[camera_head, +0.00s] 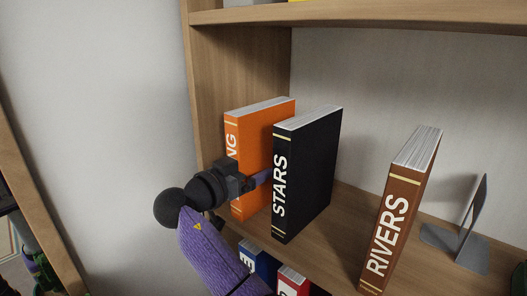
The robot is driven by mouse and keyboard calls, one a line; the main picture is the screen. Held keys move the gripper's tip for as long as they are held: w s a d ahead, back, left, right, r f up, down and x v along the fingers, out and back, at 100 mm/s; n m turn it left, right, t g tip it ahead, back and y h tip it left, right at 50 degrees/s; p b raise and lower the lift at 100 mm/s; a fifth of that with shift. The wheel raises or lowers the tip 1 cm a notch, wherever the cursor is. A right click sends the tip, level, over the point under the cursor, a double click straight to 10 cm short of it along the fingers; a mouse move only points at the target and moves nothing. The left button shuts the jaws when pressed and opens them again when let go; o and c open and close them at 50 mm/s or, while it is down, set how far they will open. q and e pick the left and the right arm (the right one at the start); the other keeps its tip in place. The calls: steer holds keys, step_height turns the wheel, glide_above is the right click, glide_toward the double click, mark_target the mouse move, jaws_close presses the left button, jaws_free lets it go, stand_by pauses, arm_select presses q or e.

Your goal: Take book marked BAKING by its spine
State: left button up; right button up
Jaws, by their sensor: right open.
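An orange book (259,137) stands upright on the shelf at the left, and only the letters NG show on its spine. The rest of its title is hidden behind my right gripper (252,181). The gripper is open in front of the spine. One finger shows in the gap between the orange book and the black STARS book (307,170). The other finger is hidden, and I cannot tell whether either touches the orange book. My left gripper is not in view.
The STARS book stands close to the right of the orange book. A brown RIVERS book (403,208) leans farther right, near a grey metal bookend (462,240). The wooden side panel (211,75) is left of the orange book. Blue (262,265) and red (291,281) books sit below.

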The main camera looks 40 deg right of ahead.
steer(key=shift+a, duration=0.1)
steer(key=shift+c, duration=0.4)
jaws_close()
steer(key=shift+w, duration=0.1)
